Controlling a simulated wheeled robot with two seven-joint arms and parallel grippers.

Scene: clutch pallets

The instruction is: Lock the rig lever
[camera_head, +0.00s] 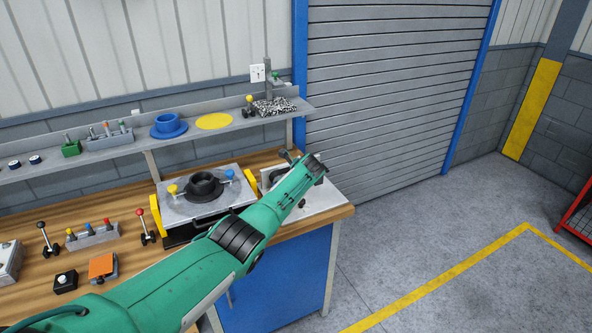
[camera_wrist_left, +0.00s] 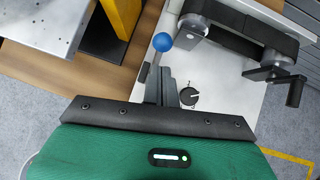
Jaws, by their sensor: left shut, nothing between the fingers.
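The rig is a white plate (camera_head: 325,203) at the right end of the bench, partly hidden by my left arm in the head view. My right gripper is out of view.
Left of the rig, a pallet (camera_head: 178,208) with yellow end blocks holds a black ring-shaped part (camera_head: 205,187). Red-knobbed levers (camera_head: 148,238) and small boxes stand further left. A shelf (camera_head: 205,133) with parts runs behind. Open floor lies right of the bench.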

